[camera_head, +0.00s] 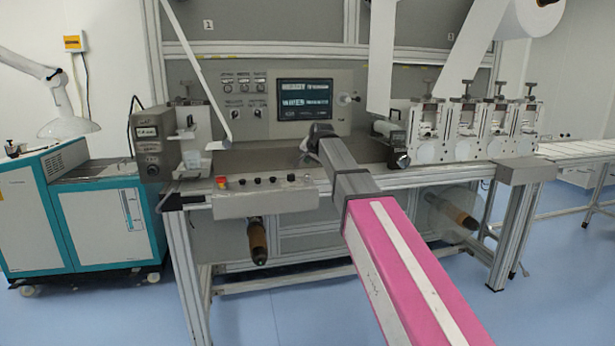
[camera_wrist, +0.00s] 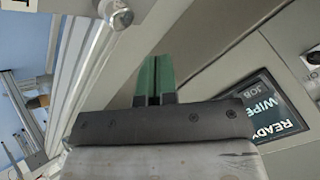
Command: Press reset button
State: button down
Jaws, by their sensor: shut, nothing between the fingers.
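A grey control box (camera_head: 265,199) runs along the front of the machine's bench. It carries a red emergency button on a yellow base (camera_head: 221,182) and a row of several small dark buttons (camera_head: 258,180). No label is readable, so I cannot tell which is the reset button. My gripper (camera_head: 312,140) is above the bench, right of and beyond this box, below the screen; its fingers are hard to make out there. In the wrist view its green fingers (camera_wrist: 155,76) are together and empty, near a plain grey surface.
The lit screen (camera_head: 306,93) stands on the back panel, with knobs to its left; part of it shows in the wrist view (camera_wrist: 268,108). White roller units (camera_head: 465,130) stand at the right. A teal cabinet (camera_head: 105,222) is at the left. The floor in front is clear.

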jog(key=shift+r, duration=1.3)
jog(key=shift+s, duration=0.15)
